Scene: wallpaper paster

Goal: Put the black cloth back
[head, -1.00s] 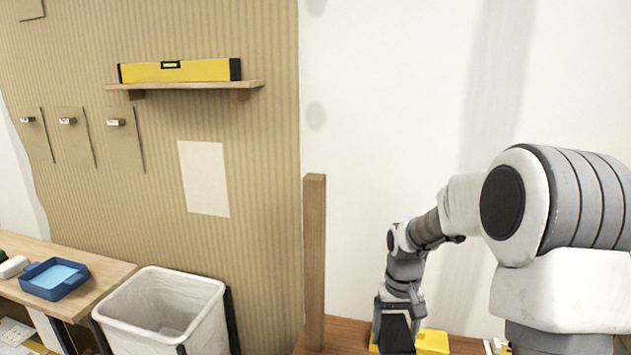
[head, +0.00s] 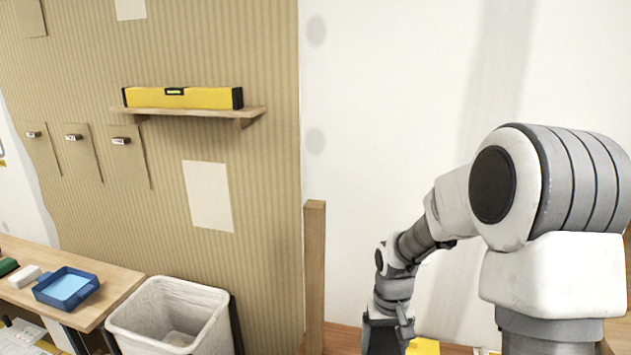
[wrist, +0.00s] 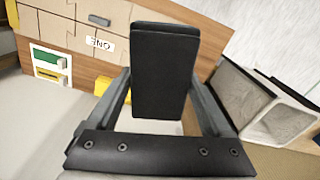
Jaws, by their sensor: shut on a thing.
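The black cloth (wrist: 165,75) shows in the wrist view as a dark, flat, upright slab. My gripper (wrist: 160,100) is shut on it, with a grey finger on each side. The lower end of the cloth is between the fingers, and its upper part stands out past them. In the head view my gripper (head: 387,338) is low at the bottom edge, in front of the white wall, and the cloth cannot be made out clearly there.
A blue tray (head: 66,288) sits on the wooden bench at left, beside a white bin (head: 170,315). A wooden post (head: 314,265) stands left of my gripper. A yellow level (head: 183,98) lies on a wall shelf. The wrist view shows a labelled wooden drawer front (wrist: 75,35).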

